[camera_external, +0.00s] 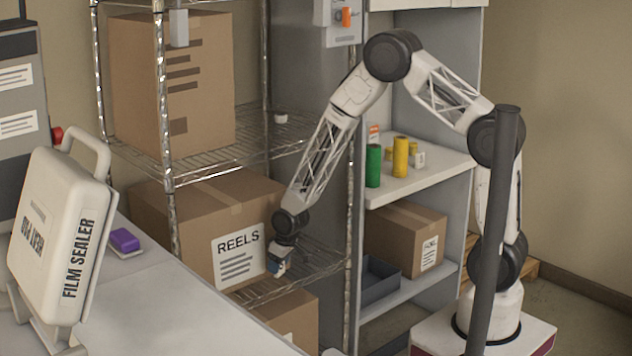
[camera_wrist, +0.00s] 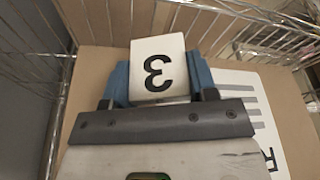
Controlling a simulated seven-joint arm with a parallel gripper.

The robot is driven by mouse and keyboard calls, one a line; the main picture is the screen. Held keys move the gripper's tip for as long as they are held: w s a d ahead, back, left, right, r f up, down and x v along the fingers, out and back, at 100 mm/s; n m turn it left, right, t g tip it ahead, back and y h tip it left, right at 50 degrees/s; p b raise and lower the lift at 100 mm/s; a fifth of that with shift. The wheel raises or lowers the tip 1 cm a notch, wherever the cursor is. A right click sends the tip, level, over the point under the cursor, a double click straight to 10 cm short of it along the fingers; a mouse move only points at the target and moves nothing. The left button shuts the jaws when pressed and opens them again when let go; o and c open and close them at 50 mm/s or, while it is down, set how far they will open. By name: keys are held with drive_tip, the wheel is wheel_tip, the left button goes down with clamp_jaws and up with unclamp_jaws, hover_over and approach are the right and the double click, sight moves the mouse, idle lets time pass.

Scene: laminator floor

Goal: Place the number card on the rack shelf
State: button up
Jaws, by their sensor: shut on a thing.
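My gripper (camera_external: 279,262) is at the wire rack, low in front of the right side of the "REELS" box. In the wrist view my gripper (camera_wrist: 160,80) has its blue fingers on either side of a white number card (camera_wrist: 158,66). In the external view the card is small and hard to make out at the gripper. The rack shelf (camera_external: 325,264) with the "REELS" box is a wire grid, with bare wire to the right of the box. The wire also shows in the wrist view (camera_wrist: 255,38).
The "REELS" box (camera_external: 185,232) fills most of that shelf. A chrome post (camera_external: 350,200) stands to the right of my gripper. Another wire shelf (camera_external: 245,135) is above, with a large box (camera_external: 205,80). Cabinet shelves (camera_external: 420,180) stand right of the rack.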

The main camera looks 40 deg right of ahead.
drive_tip(key=shift+w+a+f, duration=0.1)
drive_tip(key=shift+w+a, duration=0.2)
drive_tip(key=shift+w, duration=0.45)
drive_tip(key=shift+f, duration=1.75)
drive_tip(key=shift+f, duration=0.1)
drive_tip(key=o, duration=1)
drive_tip(key=shift+v, duration=6.1)
drive_tip(key=shift+w, duration=0.1)
